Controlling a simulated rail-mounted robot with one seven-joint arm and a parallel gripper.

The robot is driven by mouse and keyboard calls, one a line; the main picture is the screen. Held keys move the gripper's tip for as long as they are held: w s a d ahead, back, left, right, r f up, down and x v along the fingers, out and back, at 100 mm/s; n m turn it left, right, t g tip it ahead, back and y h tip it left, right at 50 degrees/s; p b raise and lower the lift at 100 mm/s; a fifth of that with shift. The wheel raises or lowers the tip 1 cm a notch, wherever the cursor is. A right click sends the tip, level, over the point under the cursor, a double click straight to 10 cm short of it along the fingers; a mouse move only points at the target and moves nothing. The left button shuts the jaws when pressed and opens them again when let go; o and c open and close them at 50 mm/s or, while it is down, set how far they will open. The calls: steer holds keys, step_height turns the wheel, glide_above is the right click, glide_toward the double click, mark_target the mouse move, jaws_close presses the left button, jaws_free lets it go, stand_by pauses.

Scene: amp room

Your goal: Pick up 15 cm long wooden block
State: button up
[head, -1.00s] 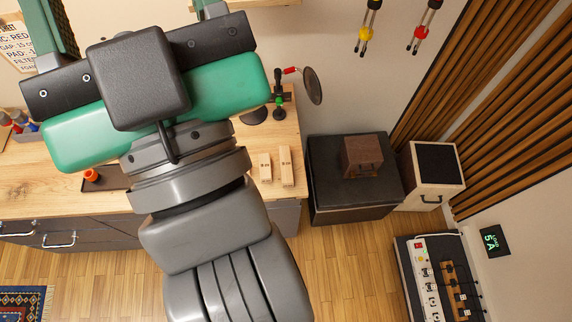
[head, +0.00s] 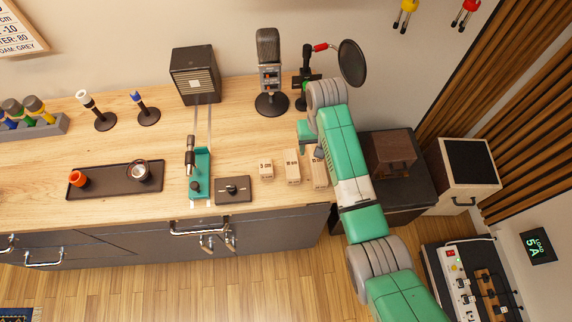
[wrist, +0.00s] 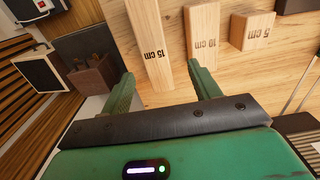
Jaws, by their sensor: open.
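The 15 cm wooden block (wrist: 148,40) is pale, long and marked "15 cm". In the wrist view it extends up from between my fingers, and its labelled end is closest to me. In the head view this block (head: 319,174) lies at the right end of the block row, partly covered by my arm. My gripper (wrist: 161,73) is open and empty, with one green finger on each side of the block's line. I cannot tell how high the fingers are above the bench. The right finger lies between this block and the 10 cm block (wrist: 202,32).
The 5 cm block (head: 265,169) lies left of the others on the wooden bench (head: 150,205). A microphone (head: 268,70) and a round pop filter (head: 352,63) stand behind. A dark cabinet with a brown box (head: 389,153) is to the right. A black switch plate (head: 233,190) lies left.

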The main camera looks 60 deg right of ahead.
mark_target(317, 160)
steer(key=shift+s, duration=0.1)
steer(key=shift+f, duration=0.25)
steer(key=f, duration=0.7)
steer(key=shift+s+f+b, duration=0.2)
steer(key=shift+s+b, duration=0.2)
steer(key=shift+c, duration=0.2)
steer(key=c, duration=1.1)
